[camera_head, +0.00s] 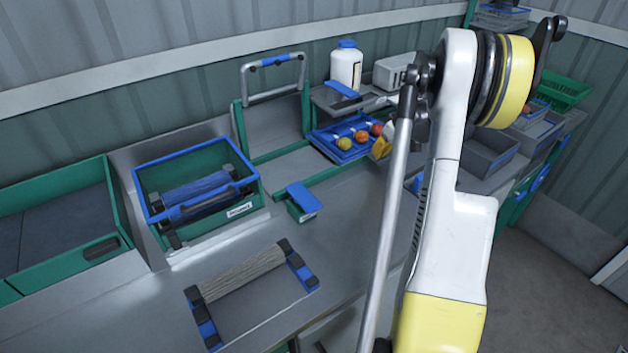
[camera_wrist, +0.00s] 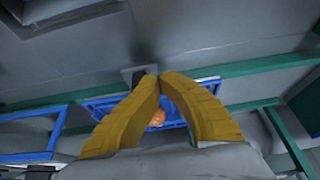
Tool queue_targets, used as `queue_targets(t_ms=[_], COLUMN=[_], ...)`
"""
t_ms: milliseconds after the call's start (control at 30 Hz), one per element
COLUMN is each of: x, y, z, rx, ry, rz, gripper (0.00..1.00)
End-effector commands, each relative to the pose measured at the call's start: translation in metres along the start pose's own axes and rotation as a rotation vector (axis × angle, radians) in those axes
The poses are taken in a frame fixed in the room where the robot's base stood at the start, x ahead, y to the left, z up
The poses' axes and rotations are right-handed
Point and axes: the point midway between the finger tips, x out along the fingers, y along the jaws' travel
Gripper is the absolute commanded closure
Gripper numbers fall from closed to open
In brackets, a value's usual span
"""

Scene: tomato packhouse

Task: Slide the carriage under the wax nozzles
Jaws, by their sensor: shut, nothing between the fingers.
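The carriage appears to be a blue tray (camera_head: 322,146) holding orange, red and yellowish tomatoes, next to green rails (camera_head: 285,152) on the bench. A grey shelf (camera_head: 326,98) stands over its back side. Small white pieces show among the tomatoes; I cannot tell whether they are the wax nozzles. My gripper (camera_head: 381,148) is at the tray's right side, partly hidden by my arm. In the wrist view its yellow fingers (camera_wrist: 160,77) meet at the tips and hold nothing. The blue tray (camera_wrist: 100,103) and an orange tomato (camera_wrist: 157,118) show behind them. Contact with the tray cannot be told.
A white bottle (camera_head: 346,68) and a grey box (camera_head: 394,72) stand on the shelf. A grey hoop handle (camera_head: 273,62) rises at left. A green-blue bin (camera_head: 245,170), a small green box (camera_head: 303,204) and a roller frame (camera_head: 305,275) are on the bench. Grey bins (camera_head: 488,152) stand at right.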

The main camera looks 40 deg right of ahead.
Motion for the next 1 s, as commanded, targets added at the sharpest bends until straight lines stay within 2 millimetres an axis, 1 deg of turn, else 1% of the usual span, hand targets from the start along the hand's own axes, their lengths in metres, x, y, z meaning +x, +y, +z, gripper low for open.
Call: queue_targets(t_ms=[33, 733, 867, 1000], x=[0.002, 0.003, 0.003, 0.003], y=[0.001, 0.022, 0.019, 0.011], z=[-0.001, 0.0, 0.0, 0.0], rx=[-0.001, -0.002, -0.003, -0.003], ry=[0.001, 0.0, 0.0, -0.001], rz=[-0.001, -0.002, -0.002, -0.003], gripper=[1.0, 1.0, 1.0, 1.0])
